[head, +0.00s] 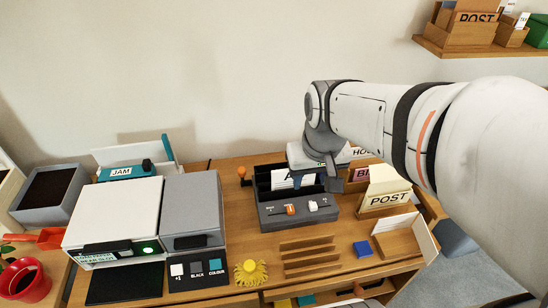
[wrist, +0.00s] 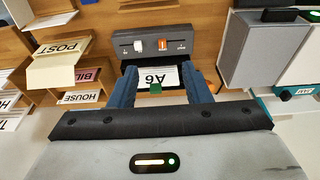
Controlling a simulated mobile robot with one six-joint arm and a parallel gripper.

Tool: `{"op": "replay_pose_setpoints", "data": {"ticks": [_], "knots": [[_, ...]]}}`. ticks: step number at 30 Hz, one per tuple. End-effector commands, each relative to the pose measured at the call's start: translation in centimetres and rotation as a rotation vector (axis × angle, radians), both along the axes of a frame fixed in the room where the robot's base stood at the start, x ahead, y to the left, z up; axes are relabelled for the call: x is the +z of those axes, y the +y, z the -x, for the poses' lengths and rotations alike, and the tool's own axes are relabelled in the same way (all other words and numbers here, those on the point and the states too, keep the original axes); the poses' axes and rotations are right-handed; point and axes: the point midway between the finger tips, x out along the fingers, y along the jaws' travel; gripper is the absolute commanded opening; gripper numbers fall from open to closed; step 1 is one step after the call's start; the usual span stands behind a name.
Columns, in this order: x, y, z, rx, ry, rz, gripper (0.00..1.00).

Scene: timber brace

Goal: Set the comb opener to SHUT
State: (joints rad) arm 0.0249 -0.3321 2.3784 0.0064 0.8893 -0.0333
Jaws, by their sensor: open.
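A dark grey desk machine (head: 272,213) stands mid-desk. Its front panel (wrist: 177,32) carries an orange slider (head: 291,209) and a white slider (head: 313,205). Both also show in the wrist view, orange (wrist: 162,45) and white (wrist: 138,46). I cannot read their small labels or tell which one is the comb opener. A card marked A6 (wrist: 157,77) lies in the machine's slot. My gripper (head: 334,182) is open above the machine's back right. In the wrist view its blue fingers (wrist: 157,72) stand either side of the card, apart from both sliders.
A white-and-grey printer (head: 115,212) is left of the machine. A POST card holder (head: 388,190) stands close on the right. An orange-knobbed lever (head: 242,172) is at the machine's left.

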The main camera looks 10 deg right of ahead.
Motion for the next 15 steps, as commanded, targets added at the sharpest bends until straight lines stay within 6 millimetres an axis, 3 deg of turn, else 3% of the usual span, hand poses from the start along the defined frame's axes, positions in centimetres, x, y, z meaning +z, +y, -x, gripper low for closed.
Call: {"op": "replay_pose_setpoints", "data": {"ticks": [1,6,12,15], "knots": [[-3.6,0.0,-1.8,0.000,0.032,0.000,0.44],[-10.4,0.1,-7.1,0.000,0.109,0.000,0.44],[-17.1,0.1,-11.5,-0.001,0.177,0.000,0.44],[-19.1,0.1,-12.7,-0.001,0.195,0.000,0.44]]}}
